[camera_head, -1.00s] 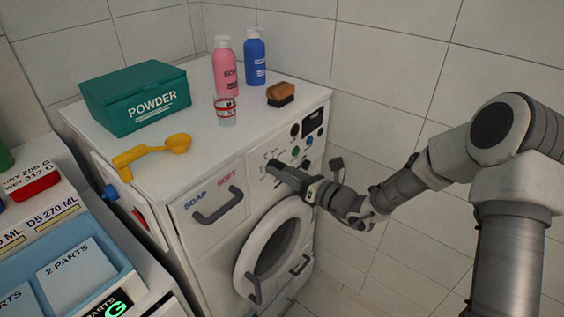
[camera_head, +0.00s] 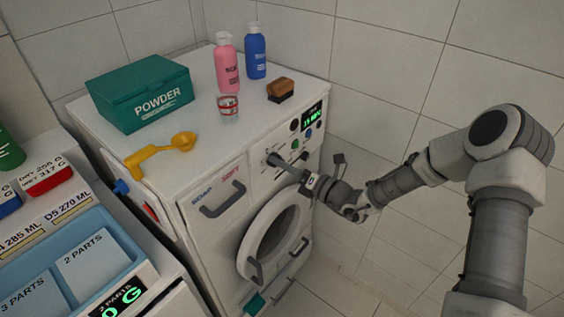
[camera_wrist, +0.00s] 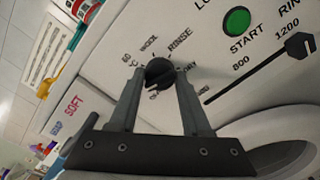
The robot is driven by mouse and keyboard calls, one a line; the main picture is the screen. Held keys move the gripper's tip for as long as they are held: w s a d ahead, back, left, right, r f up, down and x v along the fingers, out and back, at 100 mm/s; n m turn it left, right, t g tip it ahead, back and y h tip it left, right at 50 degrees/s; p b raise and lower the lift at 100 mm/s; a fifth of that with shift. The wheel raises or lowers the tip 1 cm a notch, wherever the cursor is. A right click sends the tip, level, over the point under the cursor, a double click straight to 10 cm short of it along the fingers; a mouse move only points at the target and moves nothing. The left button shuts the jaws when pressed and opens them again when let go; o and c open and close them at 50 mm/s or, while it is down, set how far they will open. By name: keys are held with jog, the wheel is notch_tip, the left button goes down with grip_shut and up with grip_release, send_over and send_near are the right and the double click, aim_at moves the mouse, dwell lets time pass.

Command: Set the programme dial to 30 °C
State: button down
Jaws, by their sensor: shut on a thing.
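The programme dial (camera_wrist: 160,71) is a small black knob on the white washing machine's front panel. In the wrist view my gripper (camera_wrist: 160,84) is shut on it, one grey finger on each side. Printed around it are WOOL, RINSE and what looks like 60 °C; part of DRY shows at the right. The lower labels are partly hidden by the fingers, and I cannot read a 30 °C mark or tell where the dial points. In the head view my gripper (camera_head: 273,160) reaches the panel from the right and hides the dial.
A green START button (camera_wrist: 236,21) and a black spin-speed knob (camera_wrist: 299,45) are near the dial. The soap drawer (camera_head: 216,197) is left of it, the round door (camera_head: 247,238) below. Powder box (camera_head: 140,92), yellow scoop (camera_head: 160,152), bottles, cup and brush stand on top.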

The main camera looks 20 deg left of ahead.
jog(key=shift+c, duration=1.8)
grip_release()
jog(key=v, duration=1.7)
jog(key=shift+d, duration=0.2)
jog(key=shift+s, duration=0.15)
